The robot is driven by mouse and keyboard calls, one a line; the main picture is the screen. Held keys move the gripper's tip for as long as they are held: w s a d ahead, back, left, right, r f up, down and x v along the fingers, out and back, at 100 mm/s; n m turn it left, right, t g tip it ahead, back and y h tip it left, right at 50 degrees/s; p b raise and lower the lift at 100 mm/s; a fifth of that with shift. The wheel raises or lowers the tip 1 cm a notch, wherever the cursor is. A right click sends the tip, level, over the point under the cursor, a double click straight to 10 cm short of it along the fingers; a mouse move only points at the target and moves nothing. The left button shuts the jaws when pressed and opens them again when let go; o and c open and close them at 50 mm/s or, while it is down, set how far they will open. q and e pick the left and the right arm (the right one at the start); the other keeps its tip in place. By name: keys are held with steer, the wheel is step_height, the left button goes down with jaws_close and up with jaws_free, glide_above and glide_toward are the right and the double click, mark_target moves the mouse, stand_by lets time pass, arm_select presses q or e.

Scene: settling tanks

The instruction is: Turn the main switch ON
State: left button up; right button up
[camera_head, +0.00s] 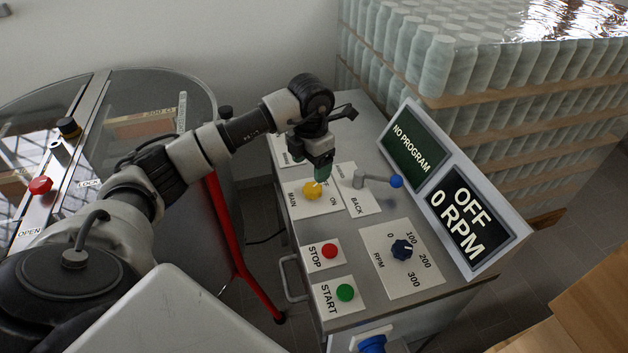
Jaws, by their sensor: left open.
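The main switch is a yellow knob (313,190) on a white plate marked MAIN, OFF and ON, at the left of the control panel (345,258). My left gripper (320,181) is open just above the yellow knob, with its fingertips close to it. I cannot tell whether they touch it. The gripper hides part of the plate and part of the OFF label. The display (460,217) reads OFF and 0 RPM. My right gripper is not in view.
A lever with a blue ball (396,181) stands just right of the main switch. Stacked bottles (440,65) stand behind. A round tank (110,110) is at left.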

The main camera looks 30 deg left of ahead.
mark_target(312, 188)
arm_select(q)
steer(key=f, duration=0.4)
steer(key=shift+w, duration=0.2)
step_height(312, 188, down, 3)
steer(key=shift+f+p, duration=0.2)
steer(key=shift+p, duration=0.2)
steer(key=shift+w+f, duration=0.1)
steer(key=shift+c, duration=1.9)
steer(key=c, duration=0.5)
steer(key=shift+c, duration=0.2)
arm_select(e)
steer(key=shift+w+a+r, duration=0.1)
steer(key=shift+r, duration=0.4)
